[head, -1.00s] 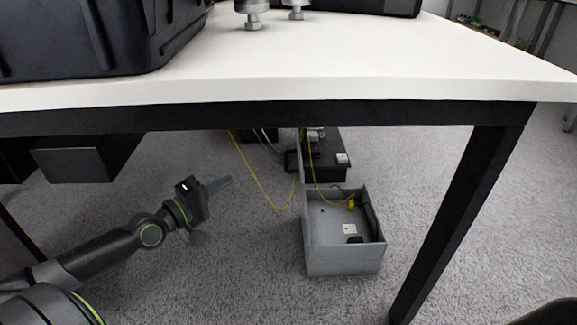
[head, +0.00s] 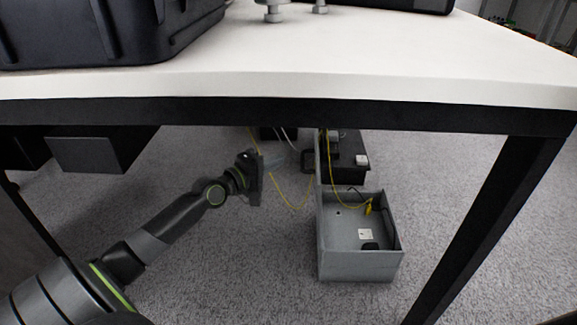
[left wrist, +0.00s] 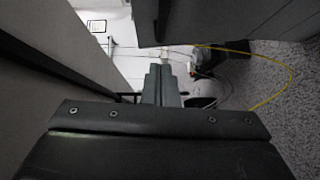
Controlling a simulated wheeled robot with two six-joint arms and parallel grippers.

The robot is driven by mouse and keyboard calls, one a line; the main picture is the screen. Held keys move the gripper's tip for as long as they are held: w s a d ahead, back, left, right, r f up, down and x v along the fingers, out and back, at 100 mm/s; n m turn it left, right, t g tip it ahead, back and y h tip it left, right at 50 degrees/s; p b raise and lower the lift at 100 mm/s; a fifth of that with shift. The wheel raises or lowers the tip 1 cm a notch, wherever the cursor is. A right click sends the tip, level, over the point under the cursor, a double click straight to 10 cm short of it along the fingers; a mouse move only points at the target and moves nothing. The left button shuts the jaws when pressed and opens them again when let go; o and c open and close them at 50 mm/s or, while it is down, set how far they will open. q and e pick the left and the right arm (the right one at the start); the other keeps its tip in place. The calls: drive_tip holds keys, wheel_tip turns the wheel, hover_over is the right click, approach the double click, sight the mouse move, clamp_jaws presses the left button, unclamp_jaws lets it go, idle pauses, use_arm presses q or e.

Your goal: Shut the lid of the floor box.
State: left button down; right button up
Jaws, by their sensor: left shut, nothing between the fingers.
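The floor box (head: 358,270) is a grey open box on the carpet under the table in the head view. Its inside shows, with a small white label and a dark part on the bottom. A thin grey panel (head: 319,165), seems to be the lid, stands upright at the box's left side, seen nearly edge-on. My left gripper (head: 284,158) is shut and empty, to the left of that panel, at about the height of its upper part in the picture. Its closed fingers also show in the left wrist view (left wrist: 161,82). My right gripper is not in view.
The white table top (head: 330,75) and its dark front beam hang above the arm. A dark table leg (head: 455,215) stands right of the box. A yellow cable (head: 288,205) hangs left of the box, another runs into it. A black unit (head: 345,172) sits behind.

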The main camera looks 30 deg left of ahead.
use_arm(q)
drive_tip(key=shift+w+d+f, duration=0.1)
drive_tip(key=shift+w+d, duration=0.35)
drive_tip(key=shift+d, duration=0.35)
drive_tip(key=shift+w+d+f, duration=0.1)
drive_tip(key=shift+w+d, duration=0.3)
drive_tip(key=shift+d, duration=0.4)
drive_tip(key=shift+d+r, duration=0.1)
drive_tip(key=shift+r, duration=0.05)
